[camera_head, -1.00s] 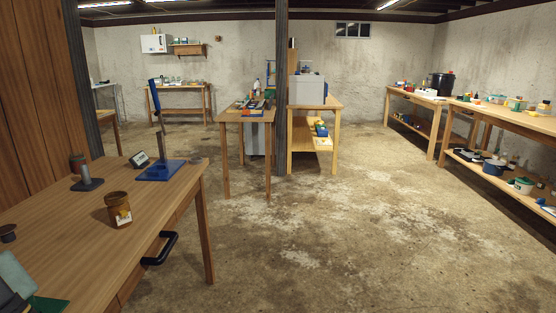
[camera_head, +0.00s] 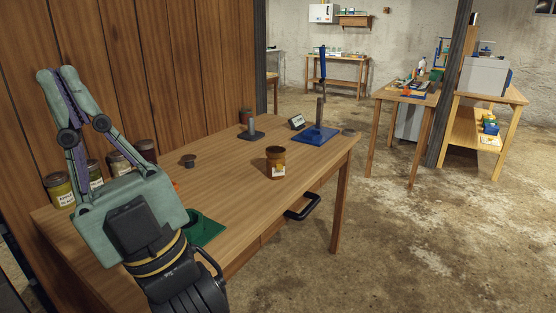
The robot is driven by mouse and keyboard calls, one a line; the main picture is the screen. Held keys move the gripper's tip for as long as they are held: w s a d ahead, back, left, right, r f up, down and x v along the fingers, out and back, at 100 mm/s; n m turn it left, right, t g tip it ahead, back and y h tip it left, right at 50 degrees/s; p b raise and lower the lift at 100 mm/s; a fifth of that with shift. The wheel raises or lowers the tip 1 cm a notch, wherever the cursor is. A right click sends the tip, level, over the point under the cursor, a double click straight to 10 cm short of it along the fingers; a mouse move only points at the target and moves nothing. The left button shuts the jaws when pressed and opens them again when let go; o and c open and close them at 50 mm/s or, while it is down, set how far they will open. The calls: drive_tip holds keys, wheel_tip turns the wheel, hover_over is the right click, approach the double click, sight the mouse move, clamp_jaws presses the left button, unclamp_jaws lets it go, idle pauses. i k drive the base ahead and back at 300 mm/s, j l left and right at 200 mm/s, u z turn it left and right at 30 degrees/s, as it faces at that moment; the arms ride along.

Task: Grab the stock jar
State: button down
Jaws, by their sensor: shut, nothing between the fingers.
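An amber-brown jar with a pale label (camera_head: 276,162) stands upright and alone on the wooden table (camera_head: 225,165), right of centre. Several labelled jars stand at the left edge by the wood wall, including a yellowish one (camera_head: 60,192) and a dark one (camera_head: 146,150); my gripper partly hides them. A small reddish jar (camera_head: 246,116) stands at the back. The labels are too small to read, so I cannot tell which is the stock jar. My gripper (camera_head: 57,73) is shut and empty, raised over the table's left end with its fingertips pointing up, apart from the lone jar.
A blue-based press (camera_head: 316,136), a small dark-framed display (camera_head: 297,121), a dark stand (camera_head: 251,133) and a small dark cup (camera_head: 188,160) are on the table. A green piece (camera_head: 205,229) lies near the front edge. A black handle (camera_head: 303,207) sticks out below.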

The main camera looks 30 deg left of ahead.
sight(271, 162)
drive_tip(key=i+j, duration=0.15)
drive_tip(key=i, duration=0.25)
drive_tip(key=i+j, duration=0.15)
drive_tip(key=i, duration=0.25)
drive_tip(key=i+j+u, duration=0.1)
drive_tip(key=i, duration=0.3)
